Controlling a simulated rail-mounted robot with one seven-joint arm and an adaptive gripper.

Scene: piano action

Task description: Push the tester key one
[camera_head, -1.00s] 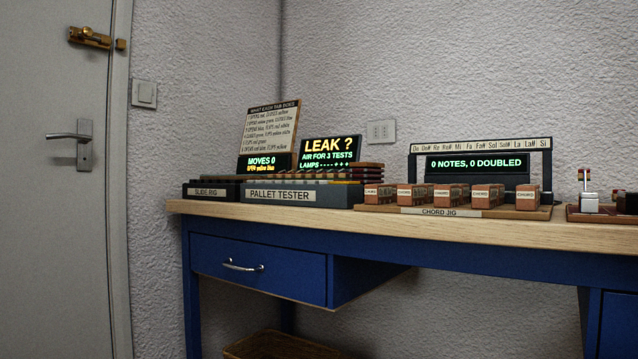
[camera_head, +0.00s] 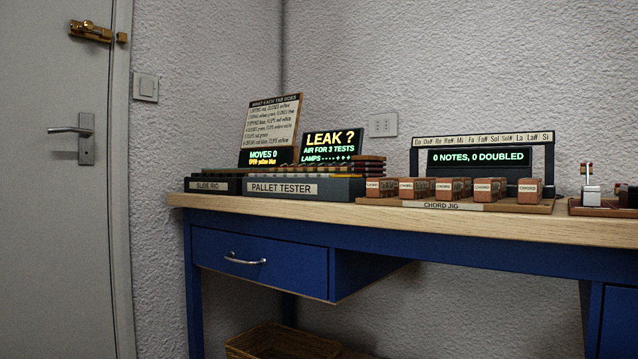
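The pallet tester (camera_head: 335,188) is a dark box with a white "PALLET TESTER" label, on the bench left of the chord jig. Rows of reddish-brown strips with small yellowish ends (camera_head: 350,167) lie on top of it. Which of them is key one cannot be told at this size. Its display (camera_head: 331,146) behind reads "LEAK ?", "AIR FOR 3 TESTS" and a row of lamps. My gripper is not in view.
The slide rig (camera_head: 211,186) with a "MOVES 0" display (camera_head: 265,157) stands left of the tester. The chord jig (camera_head: 443,206) with several wooden blocks stands right. The bench's front edge (camera_head: 400,219) is clear. A basket (camera_head: 280,344) sits below.

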